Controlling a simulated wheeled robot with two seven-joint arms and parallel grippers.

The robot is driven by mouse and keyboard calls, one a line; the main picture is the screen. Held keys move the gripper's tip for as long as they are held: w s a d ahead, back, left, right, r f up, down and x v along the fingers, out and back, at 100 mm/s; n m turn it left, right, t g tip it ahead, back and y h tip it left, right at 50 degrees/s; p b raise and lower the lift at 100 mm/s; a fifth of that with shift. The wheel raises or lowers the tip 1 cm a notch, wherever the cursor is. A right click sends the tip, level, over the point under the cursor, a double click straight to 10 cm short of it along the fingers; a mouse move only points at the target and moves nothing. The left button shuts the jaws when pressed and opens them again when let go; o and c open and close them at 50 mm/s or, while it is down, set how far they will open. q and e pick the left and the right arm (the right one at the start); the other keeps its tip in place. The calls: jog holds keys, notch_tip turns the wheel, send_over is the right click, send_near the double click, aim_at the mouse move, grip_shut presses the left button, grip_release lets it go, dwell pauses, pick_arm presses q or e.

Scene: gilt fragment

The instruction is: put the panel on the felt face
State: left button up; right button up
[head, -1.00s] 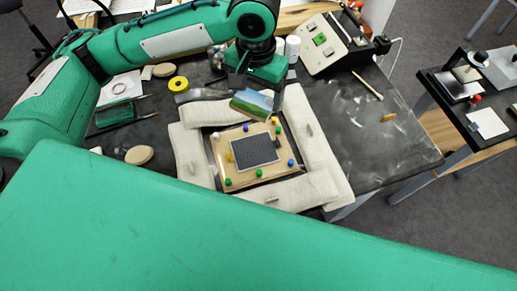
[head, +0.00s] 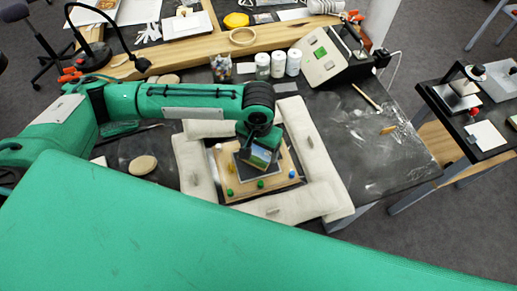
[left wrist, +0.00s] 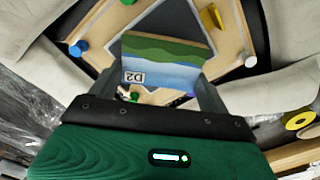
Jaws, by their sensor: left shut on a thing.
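The panel (head: 260,157), a small painted plate with green hills and blue water, is held in my left gripper (head: 262,143). In the left wrist view the panel (left wrist: 165,62) sits tilted between the two fingers, with a "D2" label near its lower left corner. The felt face (head: 243,171) is a dark grey pad on a wooden board (head: 225,165), directly below the panel and partly hidden by it. I cannot tell whether the panel touches the felt. My right gripper is not in view.
Coloured pegs, such as a green one (head: 230,192), stand around the board. Pale padded cushions (head: 318,150) surround it. An oval beige pad (head: 143,165) lies to the left. White-lidded jars (head: 278,64) stand behind.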

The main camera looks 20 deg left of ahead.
aim_at(258, 151)
pick_arm(q)
jog(key=shift+f, duration=1)
jog(key=o, duration=0.9)
jog(key=shift+o, duration=0.2)
notch_tip(258, 151, up, 12)
jog(key=b, duration=0.1)
